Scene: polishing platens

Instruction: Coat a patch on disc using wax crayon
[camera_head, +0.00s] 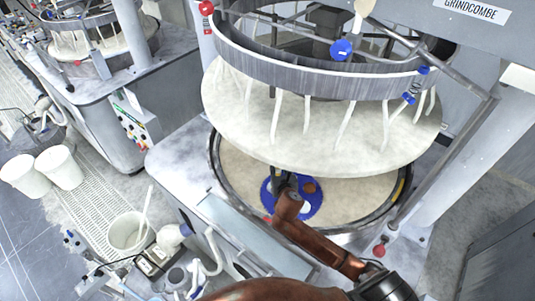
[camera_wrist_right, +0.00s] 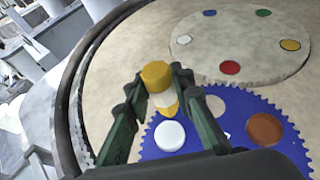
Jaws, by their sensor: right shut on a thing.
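My right gripper (camera_wrist_right: 155,82) is shut on a wax crayon (camera_wrist_right: 157,76) with an ochre-yellow body, a pale band and a yellow tip. The crayon is above the blue toothed carrier (camera_wrist_right: 195,105), close to a white round disc (camera_wrist_right: 170,135). I cannot tell whether the tip touches anything. A brown disc (camera_wrist_right: 264,130) sits in the carrier to the right. In the head view my right gripper (camera_head: 280,182) is low over the carrier (camera_head: 309,211), under the raised upper platen, and the crayon is hidden. My left gripper is not in view.
The raised upper platen (camera_head: 300,130) hangs close above my right arm. The lower platen (camera_head: 238,178) has a dark raised rim (camera_wrist_right: 68,100). A pale disc with coloured dots (camera_wrist_right: 235,45) lies beyond the carrier. White buckets (camera_head: 127,231) stand at left.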

